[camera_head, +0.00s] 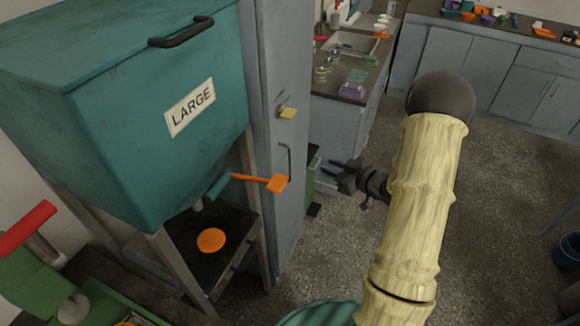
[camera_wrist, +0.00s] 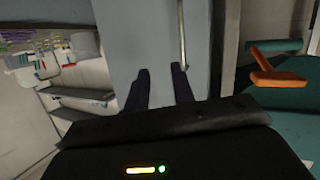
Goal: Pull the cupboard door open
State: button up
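The tall grey cupboard door (camera_head: 276,165) stands right of the teal LARGE hopper in the head view. It fills the upper middle of the wrist view (camera_wrist: 150,35). Its slim bar handle (camera_head: 290,160) is on the door's face, and shows in the wrist view (camera_wrist: 181,35) beyond the right fingertip. My gripper (camera_head: 330,168) is right of the handle in the head view, fingers pointing left toward the cupboard. In the wrist view its two dark fingers (camera_wrist: 161,72) are apart with nothing between them. Contact with the handle does not show. The door looks shut.
A yellow latch-like piece (camera_head: 287,113) is on the cupboard above the handle. An orange-handled lever (camera_head: 277,183) juts out beside the cupboard, below the handle. The teal hopper (camera_head: 150,100) is at left. A sink counter (camera_head: 350,85) stands behind. Grey floor (camera_head: 500,190) is open at right.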

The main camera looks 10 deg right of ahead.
jog(key=s+f+y, duration=0.1)
jog(key=s+y, duration=0.1)
jog(key=s+d+f+n+y+b, duration=0.1)
jog(key=f+y, duration=0.1)
jog(key=shift+s+t+b, duration=0.3)
jog(key=shift+s+t, duration=0.1)
jog(key=p, duration=0.4)
send_near(289, 159)
jog(key=x, duration=0.9)
jog(key=shift+w+a+f, duration=0.2)
jog(key=shift+w+f, duration=0.1)
jog(key=shift+w, duration=0.4)
jog(key=shift+s, duration=0.15)
grip_shut()
